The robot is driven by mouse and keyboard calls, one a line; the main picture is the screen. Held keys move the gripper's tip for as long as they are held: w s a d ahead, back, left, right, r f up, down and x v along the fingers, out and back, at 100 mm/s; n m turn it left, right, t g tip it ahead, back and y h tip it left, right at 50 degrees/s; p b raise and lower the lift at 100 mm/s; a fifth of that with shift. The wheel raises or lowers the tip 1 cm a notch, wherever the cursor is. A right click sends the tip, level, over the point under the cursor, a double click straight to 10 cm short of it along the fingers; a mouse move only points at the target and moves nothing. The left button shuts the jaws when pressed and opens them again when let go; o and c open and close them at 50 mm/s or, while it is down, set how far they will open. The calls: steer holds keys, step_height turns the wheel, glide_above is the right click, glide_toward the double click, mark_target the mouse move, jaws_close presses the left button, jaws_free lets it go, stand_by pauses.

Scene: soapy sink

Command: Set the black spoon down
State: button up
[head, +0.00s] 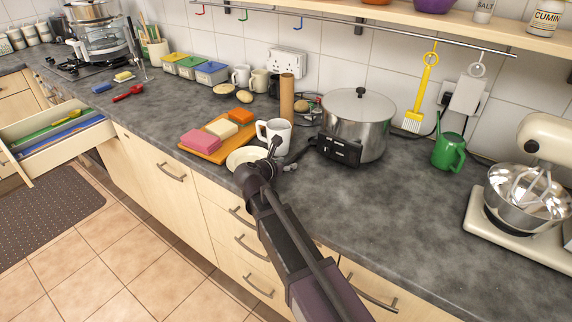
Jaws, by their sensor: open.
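My gripper (284,160) is at the end of my dark arm, low over the front part of the counter. It is small and dark here, beside the white mug (264,131) and to the right of a cream bowl (238,161). Its jaws are open, but their tips are hard to make out against the dark counter. I cannot clearly pick out the black spoon; my arm and the mug may hide it. A red spoon-like utensil (128,93) lies further left on the grey counter (420,215).
A steel pot (365,115) stands right of my gripper, a black box (338,151) before it. An orange board (212,154) with coloured blocks lies left. A drawer (85,141) is open at far left. A mixer (540,180) stands right; the front right counter is clear.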

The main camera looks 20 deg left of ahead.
steer(key=p+v, duration=0.4)
steer(key=v, duration=0.6)
steer(key=shift+s+a+r, duration=0.1)
steer(key=shift+s+r, duration=0.15)
steer(key=shift+s+a+r+p, duration=0.2)
steer(key=shift+s+p, duration=0.1)
steer(key=shift+s, duration=0.35)
